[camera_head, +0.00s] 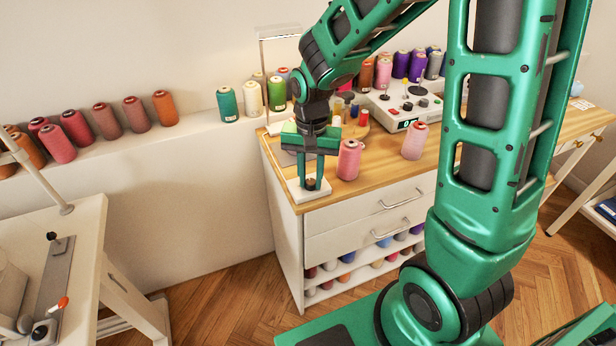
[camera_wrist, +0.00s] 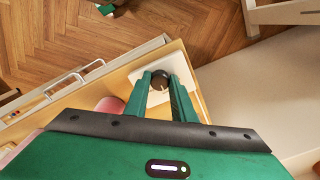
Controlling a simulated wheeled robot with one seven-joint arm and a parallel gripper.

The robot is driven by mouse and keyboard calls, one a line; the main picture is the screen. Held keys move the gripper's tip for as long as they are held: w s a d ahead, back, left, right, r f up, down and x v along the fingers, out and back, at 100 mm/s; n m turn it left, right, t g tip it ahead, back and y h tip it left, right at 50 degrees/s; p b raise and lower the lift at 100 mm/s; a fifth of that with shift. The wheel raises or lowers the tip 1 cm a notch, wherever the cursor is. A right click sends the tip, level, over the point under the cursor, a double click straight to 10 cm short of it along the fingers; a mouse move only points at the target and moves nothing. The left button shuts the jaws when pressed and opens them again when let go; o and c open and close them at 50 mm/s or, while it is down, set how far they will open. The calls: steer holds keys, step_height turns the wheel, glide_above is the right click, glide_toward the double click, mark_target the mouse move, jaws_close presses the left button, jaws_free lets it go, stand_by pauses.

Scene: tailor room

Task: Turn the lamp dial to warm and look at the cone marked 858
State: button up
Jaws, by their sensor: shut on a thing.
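My gripper (camera_head: 311,182) points down at the left front corner of the wooden cabinet top (camera_head: 385,155). Its fingers are shut on a small dark dial (camera_wrist: 160,80) on a white base plate (camera_head: 303,194). The dial's markings are not readable. A lamp with a lit head (camera_head: 280,32) stands behind my gripper, partly hidden by it. A pink cone (camera_head: 349,160) stands just right of my gripper, and a second pink cone (camera_head: 414,141) stands farther right. I cannot read 858 on any cone.
A white machine (camera_head: 405,107) with knobs stands at the back of the cabinet top. Several thread cones (camera_head: 228,104) line the wall ledge. A white table (camera_head: 75,230) stands at the left. Wooden floor (camera_head: 235,305) is clear between table and cabinet.

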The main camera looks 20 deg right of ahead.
mark_target(311, 181)
steer(key=shift+w, duration=0.1)
steer(key=o, duration=1.1)
steer(key=shift+c, duration=0.2)
steer(key=shift+r, duration=0.1)
step_height(311, 181, up, 11)
steer(key=shift+f, duration=0.2)
